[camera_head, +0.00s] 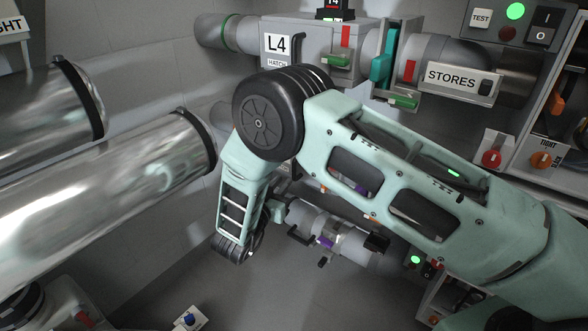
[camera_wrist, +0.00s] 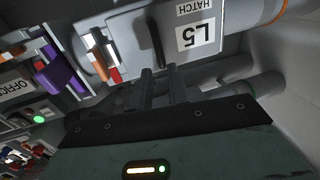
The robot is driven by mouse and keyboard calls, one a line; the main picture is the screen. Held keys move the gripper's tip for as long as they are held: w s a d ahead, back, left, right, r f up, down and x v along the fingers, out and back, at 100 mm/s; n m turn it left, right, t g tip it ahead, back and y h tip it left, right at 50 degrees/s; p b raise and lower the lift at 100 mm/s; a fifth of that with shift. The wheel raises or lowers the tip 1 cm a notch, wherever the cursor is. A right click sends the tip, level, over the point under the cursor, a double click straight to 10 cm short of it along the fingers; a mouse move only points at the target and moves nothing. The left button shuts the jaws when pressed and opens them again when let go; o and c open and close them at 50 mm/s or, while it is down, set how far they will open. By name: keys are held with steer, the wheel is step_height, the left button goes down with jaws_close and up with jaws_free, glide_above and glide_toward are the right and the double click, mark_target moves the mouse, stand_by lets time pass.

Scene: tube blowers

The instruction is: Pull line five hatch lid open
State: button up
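The line five hatch housing shows in the wrist view as a grey box with an upside-down "L5 HATCH" label (camera_wrist: 196,36). A black bar handle (camera_wrist: 156,38) stands on its face beside the label. My gripper (camera_wrist: 162,72) has its two dark fingers apart, with the fingertips close to the near end of the handle. I cannot tell whether they touch it. The lid looks closed, though its edges are hard to make out. In the head view my arm hides most of this line; part of a grey tube section with a purple lever (camera_head: 326,242) shows below it.
The line four housing (camera_head: 312,55), with an "L4" label, stands above my arm, with green and red levers and a "STORES" tube (camera_head: 452,78). Large shiny pipes (camera_head: 120,175) fill the left. In the wrist view, purple levers (camera_wrist: 62,75) and an "OFFICE" sign lie left.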

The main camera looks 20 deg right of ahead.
mark_target(293, 169)
steer(key=x, duration=0.8)
steer(key=shift+w+d, duration=0.15)
steer(key=shift+d, duration=0.05)
jaws_close()
